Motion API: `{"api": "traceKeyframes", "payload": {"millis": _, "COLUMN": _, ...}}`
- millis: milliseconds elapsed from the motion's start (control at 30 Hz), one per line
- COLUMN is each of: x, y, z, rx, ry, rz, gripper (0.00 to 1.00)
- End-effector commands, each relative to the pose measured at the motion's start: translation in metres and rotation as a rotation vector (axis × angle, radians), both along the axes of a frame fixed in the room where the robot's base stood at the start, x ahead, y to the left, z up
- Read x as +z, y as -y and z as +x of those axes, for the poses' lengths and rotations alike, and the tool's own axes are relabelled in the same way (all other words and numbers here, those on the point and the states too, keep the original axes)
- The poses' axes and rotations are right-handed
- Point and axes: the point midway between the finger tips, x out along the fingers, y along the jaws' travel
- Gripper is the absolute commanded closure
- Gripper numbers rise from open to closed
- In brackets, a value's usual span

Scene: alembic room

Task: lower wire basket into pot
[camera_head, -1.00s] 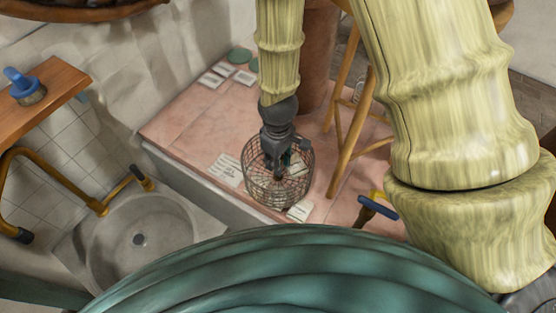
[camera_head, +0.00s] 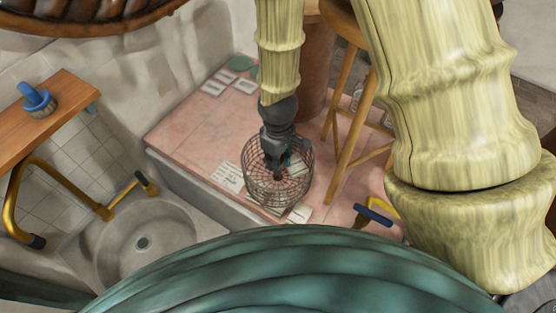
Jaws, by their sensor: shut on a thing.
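The wire basket (camera_head: 258,193) is a round, open-topped mesh basket in the middle of the head view, above or on the pink tiled surface. I cannot tell whether its base touches that surface. My dark grey gripper (camera_head: 280,170) reaches down into the basket's opening and is shut on it. The exact grip point is hidden by the fingers and mesh. No pot that I can make out clearly is in view.
A stone sink (camera_head: 115,253) lies to the left, with a wooden shelf (camera_head: 52,105) above it. A wooden stool (camera_head: 349,145) stands close right of the basket. A reddish column (camera_head: 313,75) stands behind. Paper cards (camera_head: 228,177) lie beside the basket.

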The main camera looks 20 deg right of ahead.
Motion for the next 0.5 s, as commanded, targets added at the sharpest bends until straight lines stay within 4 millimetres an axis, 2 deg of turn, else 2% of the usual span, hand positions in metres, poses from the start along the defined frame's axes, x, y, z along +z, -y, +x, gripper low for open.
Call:
{"api": "traceKeyframes", "payload": {"millis": 167, "x": 0.005, "y": -0.001, "z": -0.001, "rx": 0.000, "ry": 0.000, "rz": 0.000, "gripper": 1.00}}
{"api": "traceKeyframes", "payload": {"millis": 500, "x": 0.009, "y": -0.015, "z": -0.019, "rx": 0.002, "ry": 0.001, "rz": -0.001, "gripper": 1.00}}
